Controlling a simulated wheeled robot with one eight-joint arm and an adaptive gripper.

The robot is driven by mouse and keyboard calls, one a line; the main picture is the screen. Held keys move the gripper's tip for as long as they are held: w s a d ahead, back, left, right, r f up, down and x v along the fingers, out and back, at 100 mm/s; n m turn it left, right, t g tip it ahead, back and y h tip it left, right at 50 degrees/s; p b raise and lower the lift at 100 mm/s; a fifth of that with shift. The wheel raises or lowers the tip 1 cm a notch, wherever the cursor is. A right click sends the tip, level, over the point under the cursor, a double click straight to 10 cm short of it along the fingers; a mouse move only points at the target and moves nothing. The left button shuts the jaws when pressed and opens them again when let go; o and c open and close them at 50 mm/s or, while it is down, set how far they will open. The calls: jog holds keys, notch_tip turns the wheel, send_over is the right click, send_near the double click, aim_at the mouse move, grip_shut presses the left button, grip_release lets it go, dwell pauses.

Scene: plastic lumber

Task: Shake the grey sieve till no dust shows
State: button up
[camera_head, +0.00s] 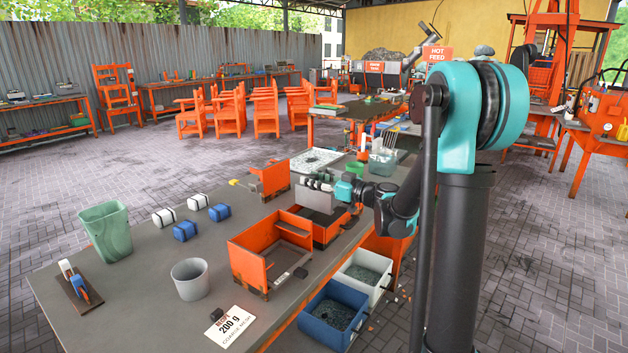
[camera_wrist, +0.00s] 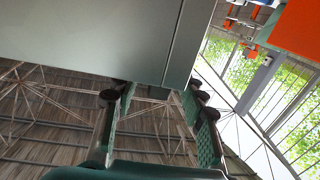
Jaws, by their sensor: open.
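No sieve can be told for certain. An orange box (camera_head: 326,236) with a dark grey top stands at the table's right edge; whether that top is the sieve's mesh I cannot tell. My gripper (camera_head: 318,183) is just above this box, pointing left. No dust can be made out.
An open orange box (camera_head: 250,262), grey cup (camera_head: 190,280), green bin (camera_head: 106,232) and small white and blue blocks (camera_head: 185,231) stand on the table. A blue bin (camera_head: 335,312) and a white bin (camera_head: 364,277) hang off its right side.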

jog(key=shift+c, duration=0.3)
grip_shut()
jog(key=s+a, duration=0.1)
jog(key=s, duration=0.1)
jog(key=s+a, duration=0.1)
jog(key=shift+s+a, duration=0.2)
jog(key=shift+s, duration=0.15)
jog(key=shift+o, duration=0.3)
grip_release()
